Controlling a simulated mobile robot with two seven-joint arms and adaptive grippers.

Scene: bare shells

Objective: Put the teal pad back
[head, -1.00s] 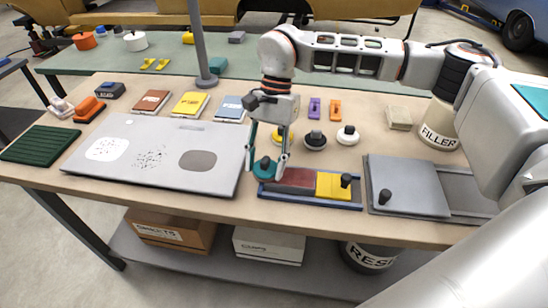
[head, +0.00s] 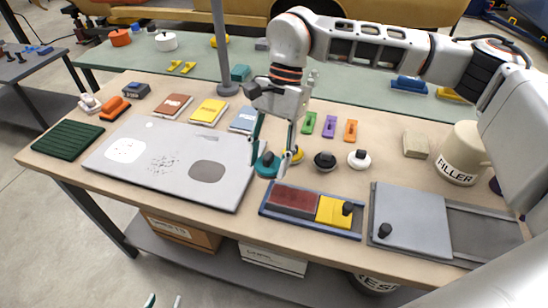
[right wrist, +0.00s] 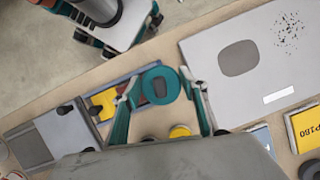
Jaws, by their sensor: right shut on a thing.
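The teal pad (head: 267,165) is a round disc with a dark knob on top. My right gripper (head: 272,157) is shut on it, with a finger on either side. In the right wrist view the pad (right wrist: 151,75) sits between the fingertips. It is beside the right edge of the grey panel (head: 225,190), left of a row of round pads: yellow (head: 298,154), black (head: 325,161) and white (head: 359,159). I cannot tell its exact height above the table. My left gripper (head: 164,300) shows only its separated tips at the bottom edge.
A blue tray (head: 350,235) with red and yellow blocks lies in front of the pad. A grey plate with a black knob (head: 410,220) lies right of it. Sanding packs (head: 209,112), a green ribbed mat (head: 68,140) and a filler tin (head: 458,155) surround the work area. A pole (head: 222,50) stands behind.

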